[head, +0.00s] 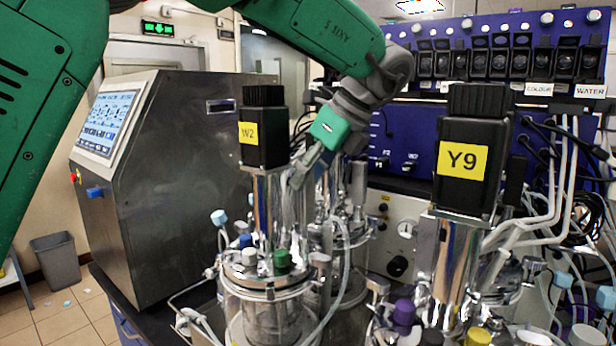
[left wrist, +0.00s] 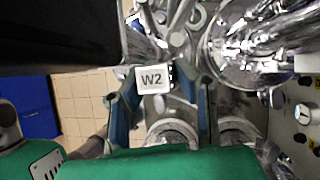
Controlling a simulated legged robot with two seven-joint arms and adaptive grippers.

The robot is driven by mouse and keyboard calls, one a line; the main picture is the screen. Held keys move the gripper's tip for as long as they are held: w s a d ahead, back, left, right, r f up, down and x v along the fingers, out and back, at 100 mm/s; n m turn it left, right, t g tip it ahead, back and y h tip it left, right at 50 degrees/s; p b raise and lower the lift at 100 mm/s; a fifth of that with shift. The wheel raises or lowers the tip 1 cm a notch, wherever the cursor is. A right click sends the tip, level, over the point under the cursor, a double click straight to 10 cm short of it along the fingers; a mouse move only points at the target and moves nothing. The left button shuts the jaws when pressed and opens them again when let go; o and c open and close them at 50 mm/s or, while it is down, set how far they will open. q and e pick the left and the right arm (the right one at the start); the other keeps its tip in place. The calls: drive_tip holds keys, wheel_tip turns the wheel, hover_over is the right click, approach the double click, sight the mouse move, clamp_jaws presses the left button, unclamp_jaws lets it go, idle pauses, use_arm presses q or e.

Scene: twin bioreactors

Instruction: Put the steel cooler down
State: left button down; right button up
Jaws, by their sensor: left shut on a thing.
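My left gripper (head: 300,174) reaches down beside the W2 motor and steel column of the near glass vessel (head: 268,292). In the left wrist view my left gripper (left wrist: 166,78) has its blue-edged fingers closing in around a bright metal piece behind a white W2 tag (left wrist: 153,79). I take this piece to be the steel cooler (left wrist: 178,42), held over the vessel tops. In the head view the fingers and the column largely hide it. I cannot tell if its lower end touches the vessel lid. My right gripper is not in view.
The black W2 motor (head: 264,130) stands close left of the gripper. The Y9 motor (head: 470,155) rises at the right. A steel cabinet with a screen (head: 185,165) stands left, a blue pump panel (head: 440,130) behind. Tubes and coloured caps crowd the vessel lids.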

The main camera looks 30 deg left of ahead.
use_arm(q)
drive_tip(key=shift+w+f, duration=0.3)
drive_tip(key=shift+f, duration=0.65)
drive_tip(key=shift+s+a+f, duration=0.1)
drive_tip(key=shift+f, duration=0.4)
drive_tip(key=c, duration=1.3)
unclamp_jaws()
drive_tip(key=shift+o, duration=0.2)
drive_tip(key=shift+d+r, duration=0.15)
drive_tip(key=shift+d, duration=0.05)
drive_tip(key=v, duration=1.2)
drive_tip(key=shift+a, duration=0.15)
